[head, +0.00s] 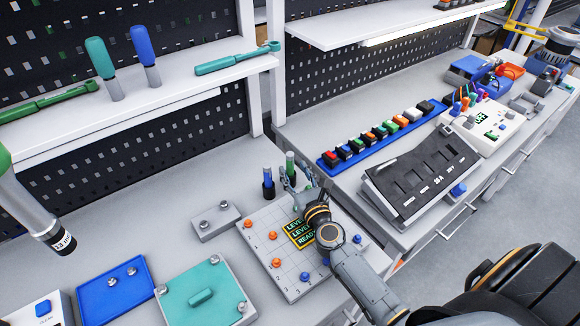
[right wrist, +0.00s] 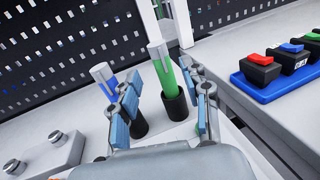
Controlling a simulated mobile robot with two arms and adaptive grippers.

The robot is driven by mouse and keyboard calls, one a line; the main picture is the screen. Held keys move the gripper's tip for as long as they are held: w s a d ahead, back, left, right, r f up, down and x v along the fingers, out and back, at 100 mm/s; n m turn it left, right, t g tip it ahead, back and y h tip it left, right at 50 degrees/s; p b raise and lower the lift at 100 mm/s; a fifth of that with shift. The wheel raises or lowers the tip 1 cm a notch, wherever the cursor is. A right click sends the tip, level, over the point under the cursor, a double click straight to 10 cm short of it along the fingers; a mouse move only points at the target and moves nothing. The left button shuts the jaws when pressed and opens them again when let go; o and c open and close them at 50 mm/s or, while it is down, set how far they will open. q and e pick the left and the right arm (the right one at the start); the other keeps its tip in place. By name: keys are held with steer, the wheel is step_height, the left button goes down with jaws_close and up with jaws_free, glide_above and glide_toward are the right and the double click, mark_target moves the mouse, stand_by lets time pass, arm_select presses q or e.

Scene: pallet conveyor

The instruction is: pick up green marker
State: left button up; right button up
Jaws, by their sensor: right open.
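The green marker (head: 290,167) stands upright in a dark holder at the back edge of the white gridded board in the head view. In the right wrist view the green marker (right wrist: 163,70) has a pale cap and stands in a black cup. My right gripper (head: 290,184) is just in front of it. In the right wrist view my right gripper's (right wrist: 168,106) fingers are open and spread, with the marker beyond and between them, toward the right finger. A blue marker (head: 268,177) stands in its own holder to the left; the left finger partly covers it (right wrist: 103,78) in the right wrist view. My left gripper is not seen.
The gridded board (head: 285,279) carries small orange and blue pegs. A grey block with two knobs (head: 215,221) lies to its left. A blue strip of coloured switches (head: 380,136) and a dark tilted panel (head: 422,170) stand to the right. The pegboard wall rises behind.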

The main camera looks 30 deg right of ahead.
mark_target(291, 163)
steer(key=w, duration=0.2)
steer(key=w+d, duration=0.1)
steer(key=w, duration=0.1)
steer(key=shift+w, duration=0.55)
arm_select(q)
steer(key=shift+s+r, duration=0.2)
steer(key=shift+s, duration=0.25)
arm_select(e)
steer(key=shift+r, duration=0.1)
steer(key=shift+c, duration=1.1)
jaws_close()
